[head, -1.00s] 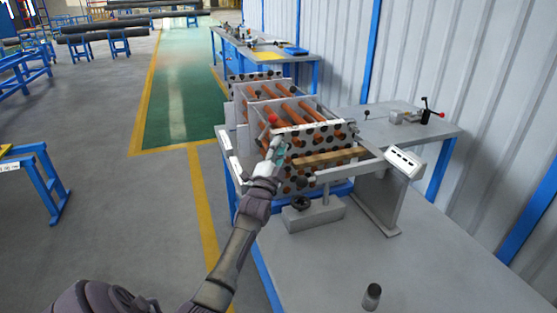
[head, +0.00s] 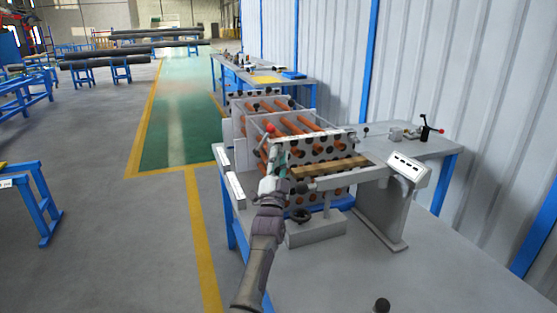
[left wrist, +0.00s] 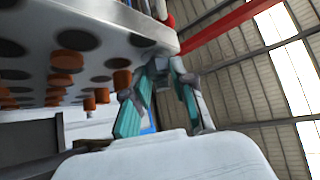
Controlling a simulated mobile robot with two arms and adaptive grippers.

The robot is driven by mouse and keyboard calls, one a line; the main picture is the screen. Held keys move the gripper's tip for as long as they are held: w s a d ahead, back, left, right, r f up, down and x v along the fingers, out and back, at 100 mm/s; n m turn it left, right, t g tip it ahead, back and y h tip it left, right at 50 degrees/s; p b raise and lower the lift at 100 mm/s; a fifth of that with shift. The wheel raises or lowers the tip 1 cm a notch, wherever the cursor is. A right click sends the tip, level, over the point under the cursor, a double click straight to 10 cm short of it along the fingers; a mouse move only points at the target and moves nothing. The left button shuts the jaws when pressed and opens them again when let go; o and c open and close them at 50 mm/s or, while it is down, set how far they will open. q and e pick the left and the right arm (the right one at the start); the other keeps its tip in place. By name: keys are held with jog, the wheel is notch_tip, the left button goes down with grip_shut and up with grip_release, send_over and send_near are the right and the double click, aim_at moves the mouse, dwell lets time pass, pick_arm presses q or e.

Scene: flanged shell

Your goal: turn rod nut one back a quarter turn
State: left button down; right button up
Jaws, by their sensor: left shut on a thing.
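The flanged shell's white perforated end plate (head: 325,147) stands on the bench, with orange tubes behind it. My left gripper (head: 279,150) is at the plate's upper left corner, just below a red ball (head: 271,130). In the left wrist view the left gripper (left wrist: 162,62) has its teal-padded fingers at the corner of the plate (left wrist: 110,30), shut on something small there. Rod nut one is at that corner, but the fingers hide most of it, so its angle cannot be read. My right gripper is not in view.
A wooden bar (head: 330,168) lies across the front of the plate. A white box (head: 408,167) stands on a post to the right. A dark-topped small object (head: 382,305) is on the near bench, whose surface around it is clear.

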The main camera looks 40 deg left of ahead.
pick_arm(q)
jog(key=c, duration=1)
grip_release()
jog(key=shift+w+a, duration=0.1)
jog(key=shift+o, duration=0.2)
jog(key=shift+s+f, duration=0.2)
jog(key=v, duration=1.1)
jog(key=shift+f, duration=0.15)
jog(key=shift+s, duration=0.15)
jog(key=shift+d+f, duration=0.1)
jog(key=shift+d, duration=0.15)
